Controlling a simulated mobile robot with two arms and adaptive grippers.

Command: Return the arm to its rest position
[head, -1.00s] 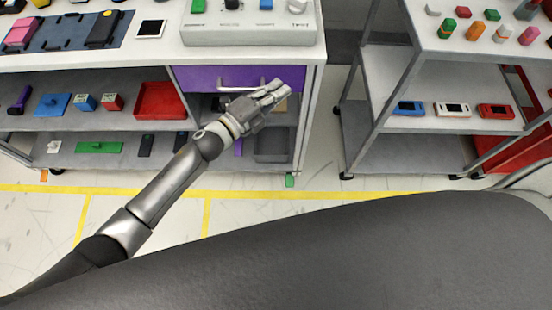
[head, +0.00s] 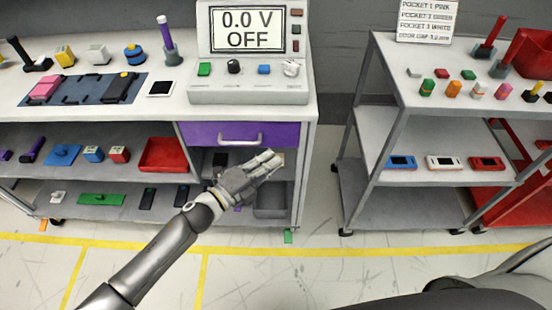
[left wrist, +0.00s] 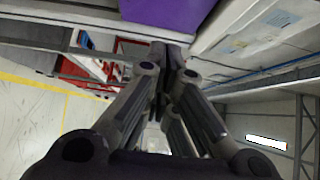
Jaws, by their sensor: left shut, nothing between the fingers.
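My left arm reaches in from the bottom left of the head view. My left gripper (head: 271,163) is in front of the bench, just below the purple drawer (head: 240,133) as pictured. It is shut and empty. In the left wrist view its fingers (left wrist: 168,62) are together with nothing between them, and the purple drawer (left wrist: 170,14) shows beyond them at the top. The drawer looks closed, and its handle is free of the gripper. My right gripper is in neither view.
A bench carries a panel reading "0.0 V OFF" (head: 248,28). Its shelves hold a red tray (head: 166,155) and several small parts. A grey shelf cart (head: 420,187) with handheld devices stands to the right. Clear floor with yellow lines (head: 330,256) lies in front.

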